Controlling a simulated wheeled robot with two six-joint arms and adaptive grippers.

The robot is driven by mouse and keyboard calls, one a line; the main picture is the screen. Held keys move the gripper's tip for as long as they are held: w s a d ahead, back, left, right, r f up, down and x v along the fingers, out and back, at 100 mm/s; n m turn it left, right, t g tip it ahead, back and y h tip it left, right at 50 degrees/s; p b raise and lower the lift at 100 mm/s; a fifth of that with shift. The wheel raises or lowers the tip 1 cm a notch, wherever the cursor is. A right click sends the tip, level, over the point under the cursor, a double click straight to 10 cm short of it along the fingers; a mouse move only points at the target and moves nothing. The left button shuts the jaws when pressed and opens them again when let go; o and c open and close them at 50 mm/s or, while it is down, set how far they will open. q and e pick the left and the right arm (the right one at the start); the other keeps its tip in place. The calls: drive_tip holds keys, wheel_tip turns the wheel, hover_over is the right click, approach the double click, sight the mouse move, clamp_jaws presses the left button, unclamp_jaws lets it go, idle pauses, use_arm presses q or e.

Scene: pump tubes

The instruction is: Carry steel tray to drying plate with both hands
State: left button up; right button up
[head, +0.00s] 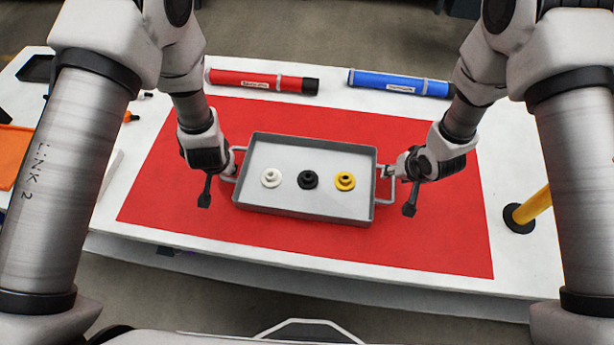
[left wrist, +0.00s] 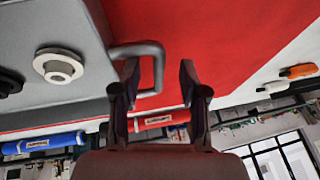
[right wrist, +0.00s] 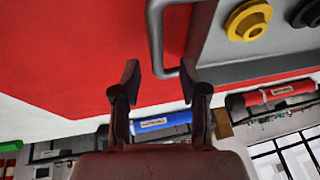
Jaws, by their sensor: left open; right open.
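The steel tray (head: 300,208), a grey shallow pan with a loop handle at each end, lies on the red mat (head: 170,180). It holds a white ring part (head: 271,178), a black one (head: 308,180) and a yellow one (head: 345,181). My left gripper (head: 220,180) is open at the left handle (left wrist: 158,72), whose bar shows between the fingers. My right gripper (head: 401,186) is open at the right handle (right wrist: 156,40), whose bar also shows between the fingers. I cannot tell which surface is the drying plate.
A red tube (head: 260,82) and a blue tube (head: 400,83) lie behind the mat on the white table (head: 330,97). A yellow post on a black base (head: 518,217) stands at the right. An orange item (head: 12,155) is at the left edge. The mat in front of the tray is clear.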

sight(392, 177)
use_arm(q)
drive_tip(key=shift+x, duration=1.1)
use_arm(e)
drive_tip(key=shift+x, duration=1.2)
use_arm(q)
drive_tip(key=shift+w+a+f, duration=0.1)
drive_tip(key=shift+w+f, duration=0.1)
drive_tip(key=shift+f, duration=0.4)
use_arm(e)
drive_tip(key=shift+w+f, duration=0.15)
drive_tip(key=shift+f, duration=0.35)
use_arm(q)
drive_tip(key=shift+s+r, duration=0.1)
clamp_jaws()
use_arm(e)
clamp_jaws()
drive_tip(key=shift+r, duration=0.1)
